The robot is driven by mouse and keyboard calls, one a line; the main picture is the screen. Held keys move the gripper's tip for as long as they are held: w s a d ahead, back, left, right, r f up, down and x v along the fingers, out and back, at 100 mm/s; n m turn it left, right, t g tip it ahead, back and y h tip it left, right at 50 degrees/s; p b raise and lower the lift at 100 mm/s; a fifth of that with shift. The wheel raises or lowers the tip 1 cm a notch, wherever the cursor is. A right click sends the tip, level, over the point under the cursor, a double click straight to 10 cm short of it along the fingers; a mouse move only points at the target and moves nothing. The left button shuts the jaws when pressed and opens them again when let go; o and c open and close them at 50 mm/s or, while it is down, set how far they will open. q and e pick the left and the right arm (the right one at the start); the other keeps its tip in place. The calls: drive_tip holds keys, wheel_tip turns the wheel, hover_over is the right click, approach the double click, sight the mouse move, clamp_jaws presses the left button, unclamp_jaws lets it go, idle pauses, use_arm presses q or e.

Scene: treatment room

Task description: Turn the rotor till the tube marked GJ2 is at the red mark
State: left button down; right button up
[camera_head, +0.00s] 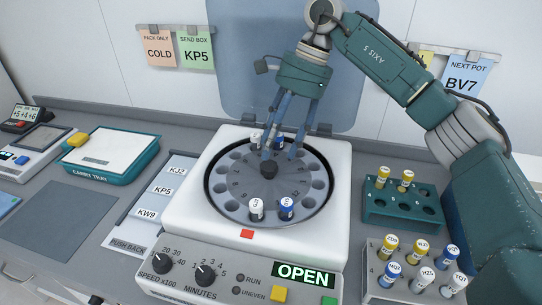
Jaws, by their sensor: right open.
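The rotor (240,182) is a grey disc with numbered holes and a dark central knob (268,169), inside the open white centrifuge (190,215). The red mark (247,234) is on the front rim. A white-capped tube (256,208) sits at the rotor's front, slightly right of the mark, with a blue-capped tube (286,207) to its right. Another white-capped tube (256,138) and a blue cap are at the back, partly hidden by my fingers. I cannot read which tube is GJ2. My right gripper (280,153) is open, fingers pointing down just behind the knob. My left gripper is out of view.
The raised lid (230,70) stands behind the rotor. A green rack (385,208) and a grey rack (385,285) with capped tubes stand at right. The control panel (225,278) shows OPEN. A carry tray (110,150) and label board (150,215) lie left.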

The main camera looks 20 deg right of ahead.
drive_tip(key=v, duration=0.7)
drive_tip(key=shift+r, duration=0.2)
